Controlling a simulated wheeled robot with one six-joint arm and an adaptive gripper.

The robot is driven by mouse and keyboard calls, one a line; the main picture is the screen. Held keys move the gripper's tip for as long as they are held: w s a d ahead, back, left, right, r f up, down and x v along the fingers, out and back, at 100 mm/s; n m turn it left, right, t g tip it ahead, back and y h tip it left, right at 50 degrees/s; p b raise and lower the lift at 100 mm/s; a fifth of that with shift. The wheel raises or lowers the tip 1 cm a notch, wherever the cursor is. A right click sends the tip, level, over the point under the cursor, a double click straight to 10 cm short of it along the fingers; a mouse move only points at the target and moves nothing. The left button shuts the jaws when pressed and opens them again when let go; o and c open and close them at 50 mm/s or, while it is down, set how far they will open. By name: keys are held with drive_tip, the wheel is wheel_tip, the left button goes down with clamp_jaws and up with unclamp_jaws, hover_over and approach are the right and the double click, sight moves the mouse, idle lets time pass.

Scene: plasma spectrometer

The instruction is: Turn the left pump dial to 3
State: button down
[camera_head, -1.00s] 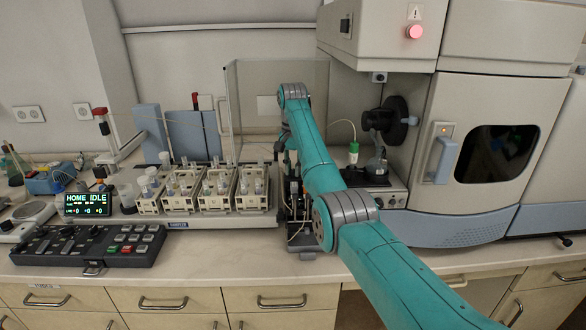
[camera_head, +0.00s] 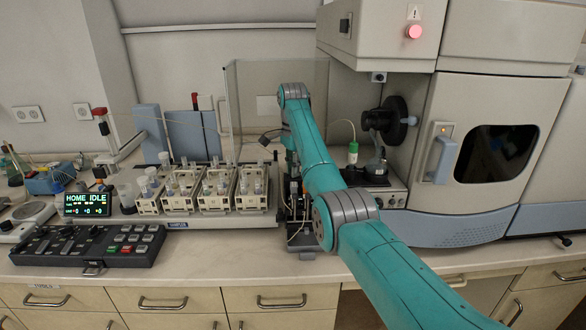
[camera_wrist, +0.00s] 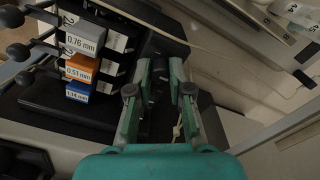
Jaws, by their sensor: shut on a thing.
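In the wrist view, my gripper (camera_wrist: 160,78) has its two green fingers on either side of a small dark knob, the pump dial (camera_wrist: 159,88), and is shut on it. The dial is in shadow, so its pointer and any numbers cannot be read. It sits on a black pump body (camera_wrist: 125,20). Left of the fingers are three labelled blocks: grey 0.76 mm (camera_wrist: 84,38), orange 0.51 mm (camera_wrist: 80,69) and blue 1.14 mm (camera_wrist: 77,91). In the head view, the pump (camera_head: 296,205) is partly hidden by my teal arm, and my gripper is hidden too.
A rack with several glassware holders (camera_head: 200,190) stands left of the pump. A clear panel (camera_head: 237,110) rises behind. The spectrometer cabinet (camera_head: 480,150) is at the right. A keypad console (camera_head: 90,245) lies at the front left. The bench front (camera_head: 230,262) is bare.

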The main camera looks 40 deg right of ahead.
drive_tip(key=shift+w+a, duration=0.1)
idle(0.4)
drive_tip(key=c, duration=1.1)
unclamp_jaws()
drive_tip(key=shift+o, duration=0.2)
